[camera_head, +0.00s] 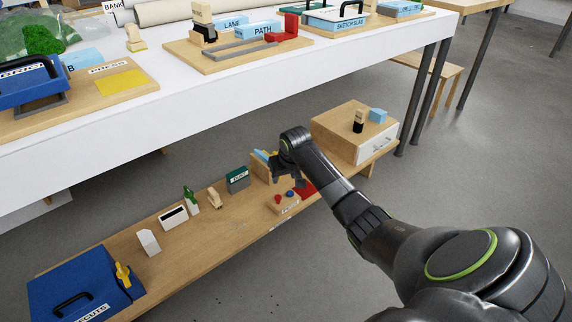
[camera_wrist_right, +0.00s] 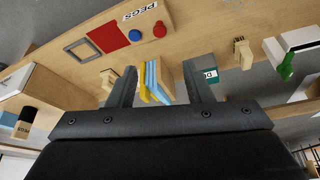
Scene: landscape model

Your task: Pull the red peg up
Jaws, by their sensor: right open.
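The red peg (camera_head: 278,198) stands in a small wooden block on the low shelf in the head view, beside a blue peg (camera_head: 290,193). In the right wrist view the red peg (camera_wrist_right: 159,31) and the blue peg (camera_wrist_right: 136,37) show near the top, next to the "PEGS" label (camera_wrist_right: 140,14). My right gripper (camera_head: 289,181) is over the shelf close to the peg block, apart from the red peg. It is open, and its two fingers show apart in the right wrist view (camera_wrist_right: 160,66). My left gripper is not in view.
A red square panel (camera_wrist_right: 108,38) lies beside the pegs. Blue and yellow upright pieces (camera_wrist_right: 154,82) show between my fingers. A wooden drawer box (camera_head: 345,128) stands right of the gripper. A dark green box (camera_head: 237,179) stands left. The white table (camera_head: 200,97) overhangs behind.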

